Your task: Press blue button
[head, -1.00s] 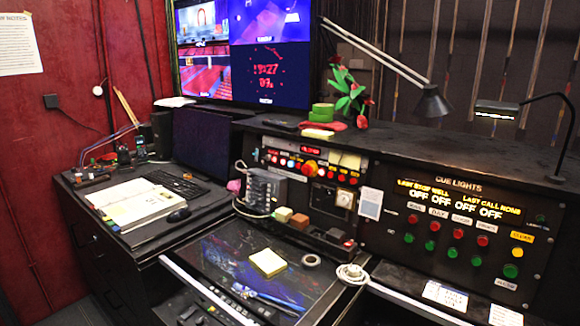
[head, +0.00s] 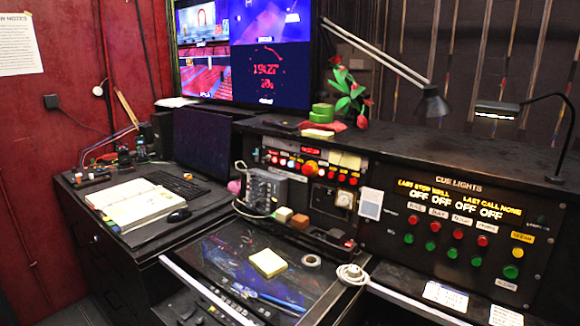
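The cue lights panel (head: 455,235) stands at the right of the desk. It carries a row of red buttons (head: 458,234), a row of green buttons (head: 452,253) and a yellow button (head: 516,252) above a larger green one (head: 511,271). A second panel (head: 310,172) further left has small red and white lights and a large red knob (head: 309,168). I cannot make out a blue button on either panel. Neither of my grippers shows in the head view.
A black desk lamp (head: 432,103) and a thin bent lamp (head: 497,110) rise above the console. A yellow notepad (head: 268,263), pens and a tape roll (head: 311,260) lie on the desk. An open book (head: 138,203) and monitors (head: 243,50) are at the left and back.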

